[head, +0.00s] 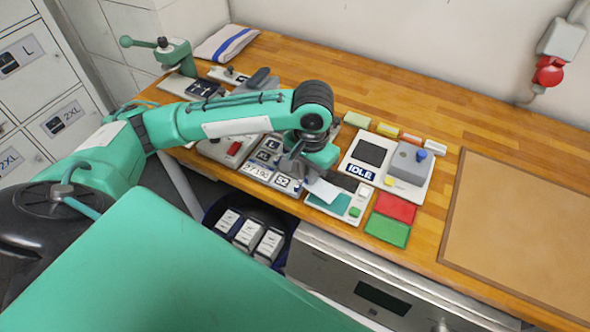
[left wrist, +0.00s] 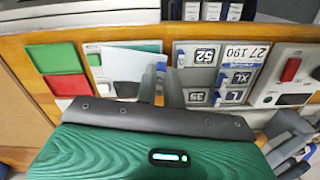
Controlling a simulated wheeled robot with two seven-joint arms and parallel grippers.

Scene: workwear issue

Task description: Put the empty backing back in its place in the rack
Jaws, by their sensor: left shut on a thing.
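My left gripper (head: 297,172) hangs over the front part of the bench, between a grey panel with size tiles (head: 257,171) and a white station with a teal pad (head: 325,203). It is shut on a thin white backing (head: 322,189), which lies over part of the teal pad in the picture. In the left wrist view the fingers (left wrist: 160,84) meet the right edge of the backing (left wrist: 121,66). The grey panel (left wrist: 220,62) is beside the fingers there, with tiles marked 52, XL, L and 35. I cannot tell which part is the rack. My right gripper is not in view.
Red (head: 395,207) and green (head: 387,229) pads lie right of the station. Behind stands a device reading IDLE (head: 360,171). A brown mat (head: 525,220) covers the right of the bench. A dark bin with white boxes (head: 248,235) is below the front edge.

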